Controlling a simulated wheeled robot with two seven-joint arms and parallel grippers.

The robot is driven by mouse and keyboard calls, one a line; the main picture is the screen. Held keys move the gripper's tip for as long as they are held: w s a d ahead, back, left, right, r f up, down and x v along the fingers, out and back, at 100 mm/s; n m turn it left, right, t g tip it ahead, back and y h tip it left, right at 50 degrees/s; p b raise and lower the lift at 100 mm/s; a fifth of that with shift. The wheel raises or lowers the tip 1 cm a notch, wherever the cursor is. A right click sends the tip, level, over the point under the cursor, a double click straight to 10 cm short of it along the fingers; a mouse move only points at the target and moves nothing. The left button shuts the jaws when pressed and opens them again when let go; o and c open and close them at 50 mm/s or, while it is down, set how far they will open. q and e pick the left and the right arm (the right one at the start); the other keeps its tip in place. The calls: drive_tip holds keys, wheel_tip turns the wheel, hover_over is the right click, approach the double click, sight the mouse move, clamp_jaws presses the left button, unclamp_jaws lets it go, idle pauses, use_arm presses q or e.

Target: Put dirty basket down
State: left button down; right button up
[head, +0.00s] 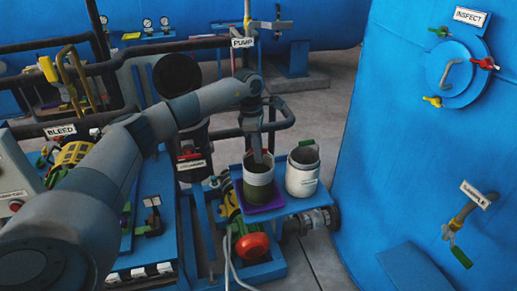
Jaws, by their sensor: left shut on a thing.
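A basket with a dark greenish lower wall and a pale upper band (258,190), which looks like the dirty one, is upright over a purple pad (277,203) on a small blue shelf (298,206). My left gripper (259,158) points down at this basket's top and is shut on it. The fingertips are small and partly hidden at the rim. I cannot tell whether the basket's base fully rests on the pad. A whiter basket (302,178) with a green piece at its top stands just to the right. My right gripper is out of view.
A big blue vessel wall (400,150) with an INSPECT hatch (460,72) rises on the right. Dark pipes and a PUMP sign (243,42) stand behind. A red knob (252,246) sits below the shelf. Grey floor (325,110) is open behind the baskets.

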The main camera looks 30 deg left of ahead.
use_arm(q)
drive_tip(key=shift+f, duration=0.15)
drive_tip(key=c, duration=1.8)
unclamp_jaws()
drive_tip(key=shift+o, duration=0.2)
drive_tip(key=shift+r, duration=0.25)
drive_tip(key=shift+r, duration=0.1)
drive_tip(key=r+b, duration=0.1)
drive_tip(key=r, duration=0.2)
drive_tip(key=r+b, duration=0.2)
drive_tip(key=r, duration=0.1)
drive_tip(key=a+r+b, duration=0.1)
drive_tip(key=r+b, duration=0.1)
drive_tip(key=r, duration=0.2)
drive_tip(key=shift+s, duration=0.25)
drive_tip(key=shift+a+r, duration=0.1)
drive_tip(key=shift+r, duration=0.7)
